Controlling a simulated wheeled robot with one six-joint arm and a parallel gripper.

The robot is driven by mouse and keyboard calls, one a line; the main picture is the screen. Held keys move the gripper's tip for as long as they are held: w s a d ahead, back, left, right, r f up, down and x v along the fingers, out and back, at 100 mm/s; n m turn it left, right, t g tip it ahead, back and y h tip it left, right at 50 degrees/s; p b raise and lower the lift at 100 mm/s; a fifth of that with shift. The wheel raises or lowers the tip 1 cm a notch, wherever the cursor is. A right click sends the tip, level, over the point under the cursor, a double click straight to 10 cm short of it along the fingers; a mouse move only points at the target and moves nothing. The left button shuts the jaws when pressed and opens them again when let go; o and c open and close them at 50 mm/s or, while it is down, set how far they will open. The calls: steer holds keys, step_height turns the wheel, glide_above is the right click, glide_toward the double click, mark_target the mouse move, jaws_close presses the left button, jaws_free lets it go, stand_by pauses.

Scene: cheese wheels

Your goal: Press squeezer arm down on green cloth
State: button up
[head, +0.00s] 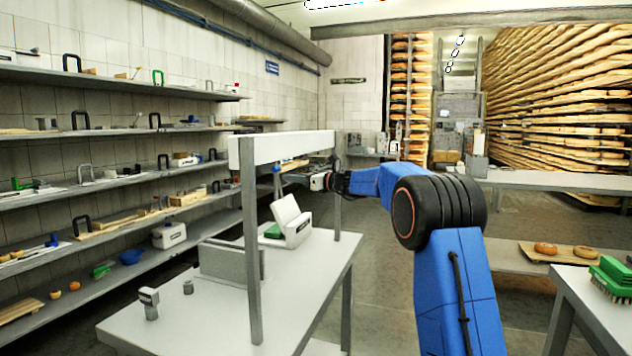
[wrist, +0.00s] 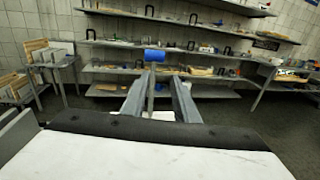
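The squeezer (head: 292,222) is a white device on the light table in the head view, with a raised, tilted back part. The green cloth (head: 272,231) lies low at its left side, partly hidden. A grey upright arm with a blue handle (head: 277,168) rises above the squeezer. In the wrist view the blue handle (wrist: 154,55) sits atop its grey stem, seen between and beyond my fingers. My gripper (head: 312,181) reaches in from the right at about handle height. In the wrist view my gripper (wrist: 158,100) has its fingers apart; I see no contact with the stem.
A white beam (head: 285,146) on grey posts (head: 251,240) frames the table (head: 310,270), with one post close to my gripper. Loaded wall shelves (head: 110,133) are at the left. Floor right of the table is clear.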

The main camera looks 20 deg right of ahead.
steer(key=v, duration=0.9)
steer(key=shift+s+d, duration=0.2)
steer(key=shift+s, duration=0.1)
steer(key=shift+c, duration=0.3)
